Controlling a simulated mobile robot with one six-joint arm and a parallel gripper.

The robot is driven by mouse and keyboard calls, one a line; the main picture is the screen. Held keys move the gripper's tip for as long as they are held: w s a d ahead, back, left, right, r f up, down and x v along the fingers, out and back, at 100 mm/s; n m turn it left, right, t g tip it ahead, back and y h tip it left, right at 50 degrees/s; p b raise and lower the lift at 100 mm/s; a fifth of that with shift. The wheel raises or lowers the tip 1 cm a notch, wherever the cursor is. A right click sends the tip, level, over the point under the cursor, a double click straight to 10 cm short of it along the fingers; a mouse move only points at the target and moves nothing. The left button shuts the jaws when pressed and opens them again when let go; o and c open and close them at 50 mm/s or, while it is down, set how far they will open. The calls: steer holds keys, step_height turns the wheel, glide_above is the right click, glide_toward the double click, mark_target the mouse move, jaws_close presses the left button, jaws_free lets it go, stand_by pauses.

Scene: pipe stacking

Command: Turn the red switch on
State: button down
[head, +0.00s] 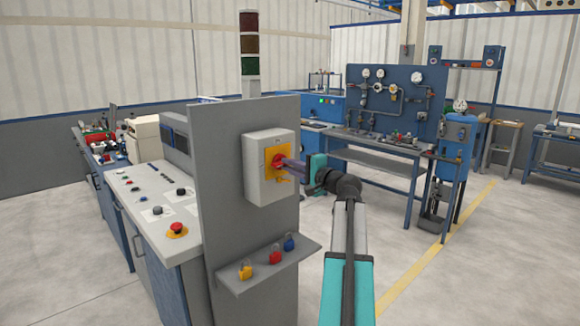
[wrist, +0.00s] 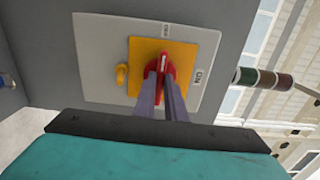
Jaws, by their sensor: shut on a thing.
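The red switch (head: 278,161) is a rotary handle on a yellow plate (head: 269,152), on the front of a light grey box (head: 253,175) fixed to a grey panel. In the wrist view the red switch (wrist: 167,68) shows between my fingertips, on the yellow plate (wrist: 190,54) with the printed word "ON" to its right. My gripper (head: 284,162) reaches it from the right, and its fingers are shut on the red handle. In the wrist view my gripper (wrist: 164,78) hides part of the handle. A small yellow padlock (wrist: 121,74) hangs at the plate's edge.
A shelf (head: 265,270) below the box holds yellow, red and blue padlocks. A control desk (head: 150,210) with a red emergency button (head: 177,228) stands left of the panel. A blue gauge bench (head: 395,100) stands behind my arm. The floor at right is open.

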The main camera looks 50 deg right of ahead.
steer(key=shift+m, duration=0.4)
steer(key=m+p, duration=0.3)
steer(key=shift+r, duration=0.15)
steer(key=m+p, duration=0.5)
steer(key=shift+m, duration=0.4)
steer(key=m+p, duration=0.5)
steer(key=m, duration=0.1)
steer(key=shift+p, duration=0.4)
steer(key=shift+m+p, duration=0.85)
steer(key=shift+m, duration=0.15)
steer(key=shift+f, duration=0.2)
steer(key=c, duration=1.8)
jaws_free()
